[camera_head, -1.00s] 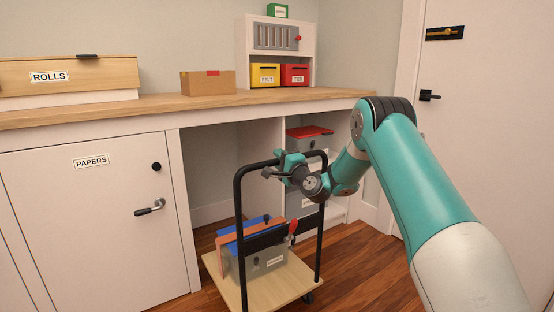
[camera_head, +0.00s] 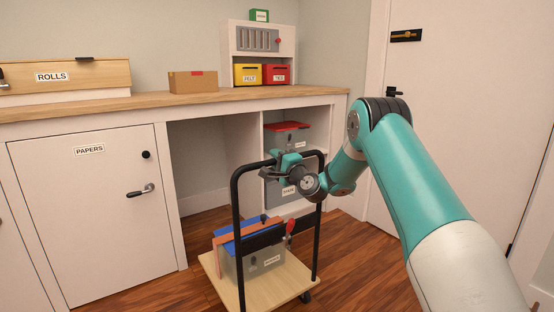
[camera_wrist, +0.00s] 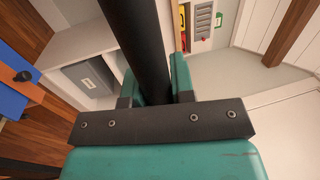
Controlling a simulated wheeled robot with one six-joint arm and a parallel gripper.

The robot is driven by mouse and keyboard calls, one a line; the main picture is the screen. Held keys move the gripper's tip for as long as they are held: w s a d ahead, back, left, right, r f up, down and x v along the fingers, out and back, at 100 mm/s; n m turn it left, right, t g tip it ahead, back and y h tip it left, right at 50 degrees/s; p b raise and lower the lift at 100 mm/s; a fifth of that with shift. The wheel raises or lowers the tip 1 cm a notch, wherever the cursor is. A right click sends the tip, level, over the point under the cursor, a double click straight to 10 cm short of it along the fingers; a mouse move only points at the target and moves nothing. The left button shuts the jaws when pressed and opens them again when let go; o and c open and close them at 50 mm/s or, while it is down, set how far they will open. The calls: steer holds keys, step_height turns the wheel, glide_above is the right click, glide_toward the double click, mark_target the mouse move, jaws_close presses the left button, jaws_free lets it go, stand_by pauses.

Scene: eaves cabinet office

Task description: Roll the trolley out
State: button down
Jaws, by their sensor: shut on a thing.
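The trolley has a light wooden deck (camera_head: 292,283) and a tall black tube handle (camera_head: 236,215). It stands on the wood floor in front of the open bay under the counter. A grey bin (camera_head: 262,262) with a blue top and an orange-brown board rides on the deck. My gripper (camera_head: 276,168) is shut on the handle near its top. In the wrist view the black tube (camera_wrist: 140,50) passes between my teal gripper fingers (camera_wrist: 152,85). The gripper hides part of the handle's top bar.
The papers cabinet door (camera_head: 90,220) is closed at the left. The open bay (camera_head: 205,160) stands behind the trolley, with shelves holding grey boxes (camera_head: 287,140) at its right. A white door (camera_head: 455,130) is at the right. Floor (camera_head: 345,250) is clear to the trolley's right.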

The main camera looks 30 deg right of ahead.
steer(key=c, duration=1)
jaws_free()
steer(key=shift+o, duration=0.2)
steer(key=s+f+b, duration=0.1)
steer(key=s+b, duration=0.6)
steer(key=s, duration=0.1)
steer(key=s+f+b, duration=0.2)
steer(key=s+b, duration=0.4)
steer(key=s, duration=0.3)
steer(key=shift+d+f+b, duration=0.25)
steer(key=shift+d+b, duration=0.05)
steer(key=shift+b, duration=0.05)
